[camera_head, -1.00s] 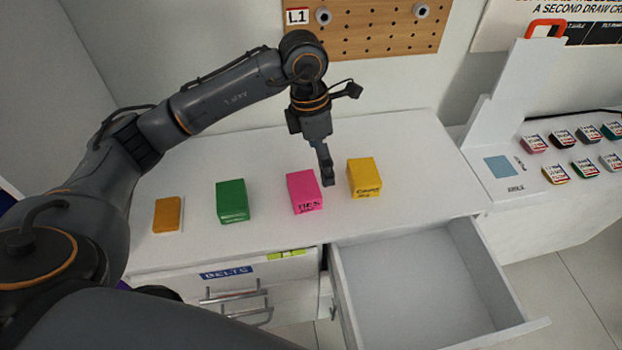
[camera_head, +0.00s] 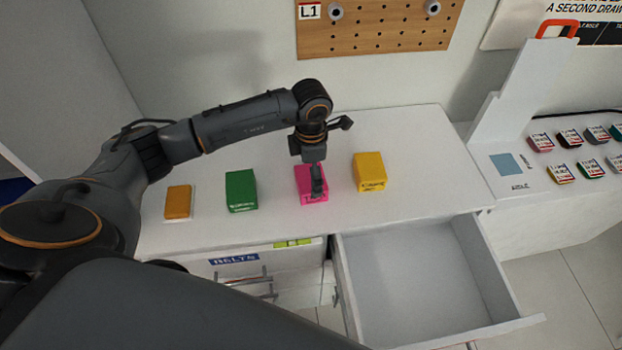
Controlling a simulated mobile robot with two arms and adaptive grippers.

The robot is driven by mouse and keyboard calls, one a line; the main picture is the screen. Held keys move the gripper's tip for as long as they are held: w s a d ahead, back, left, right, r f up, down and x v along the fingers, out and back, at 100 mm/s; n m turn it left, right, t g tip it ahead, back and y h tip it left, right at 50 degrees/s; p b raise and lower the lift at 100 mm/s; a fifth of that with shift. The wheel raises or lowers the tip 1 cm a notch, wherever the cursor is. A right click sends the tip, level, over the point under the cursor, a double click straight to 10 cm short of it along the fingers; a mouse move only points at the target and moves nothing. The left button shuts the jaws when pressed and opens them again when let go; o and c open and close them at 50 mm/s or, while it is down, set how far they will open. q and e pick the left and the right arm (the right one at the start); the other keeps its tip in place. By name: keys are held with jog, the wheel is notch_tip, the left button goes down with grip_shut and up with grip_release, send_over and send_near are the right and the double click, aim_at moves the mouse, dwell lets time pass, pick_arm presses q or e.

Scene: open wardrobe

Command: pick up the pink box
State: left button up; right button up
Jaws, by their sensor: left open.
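The pink box (camera_head: 303,182) stands on the white counter between a green box (camera_head: 241,191) and a yellow box (camera_head: 369,172). My left gripper (camera_head: 317,188) points down right over the pink box and covers part of its top and front. It is open; from this view I cannot tell whether the fingers touch the box or stay just above it. My right gripper is not in view.
An orange box (camera_head: 178,202) lies at the left of the white counter (camera_head: 420,195). An open empty drawer (camera_head: 415,275) juts out at the front right, beside a closed drawer labelled BELTS (camera_head: 234,259). A pegboard (camera_head: 380,28) hangs behind.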

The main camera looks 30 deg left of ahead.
pick_arm(q)
notch_tip(320, 180, down, 2)
jog(key=shift+f, duration=0.1)
jog(key=c, duration=1.1)
jog(key=shift+o, duration=0.2)
jog(key=shift+r, duration=0.2)
